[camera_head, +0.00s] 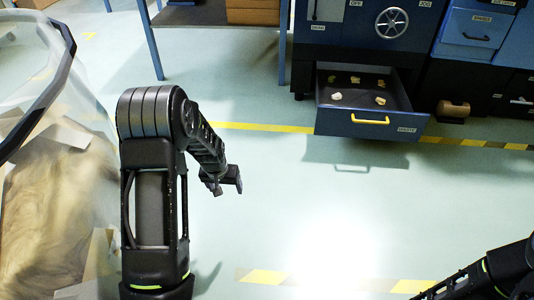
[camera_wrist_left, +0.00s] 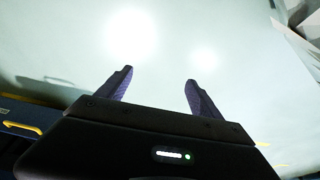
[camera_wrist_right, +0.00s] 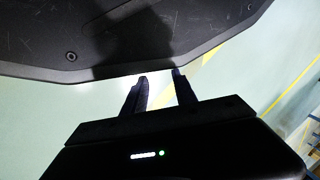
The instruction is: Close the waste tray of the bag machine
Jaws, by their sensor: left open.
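The waste tray (camera_head: 345,122) is a dark blue drawer marked WASTE, pulled out from the bottom of the bag machine (camera_head: 348,42). Several crumpled tan scraps lie in it. Its yellow handle (camera_head: 370,119) is on the front panel, and a yellow handle also shows at the left edge of the left wrist view (camera_wrist_left: 22,128). My left gripper (camera_head: 228,183) is open and empty over the floor, left of and nearer than the tray, apart from it. Its parted fingers show in the left wrist view (camera_wrist_left: 160,80). My right gripper (camera_wrist_right: 161,77) has parted, empty fingers; only its arm shows clearly in the head view.
A clear bag-like container (camera_head: 50,190) with crumpled brown paper stands at the left. A blue-legged table (camera_head: 215,14) stands at the back. Blue drawers (camera_head: 473,28) are right of the machine. Yellow tape (camera_head: 265,127) marks the floor, which is clear before the tray.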

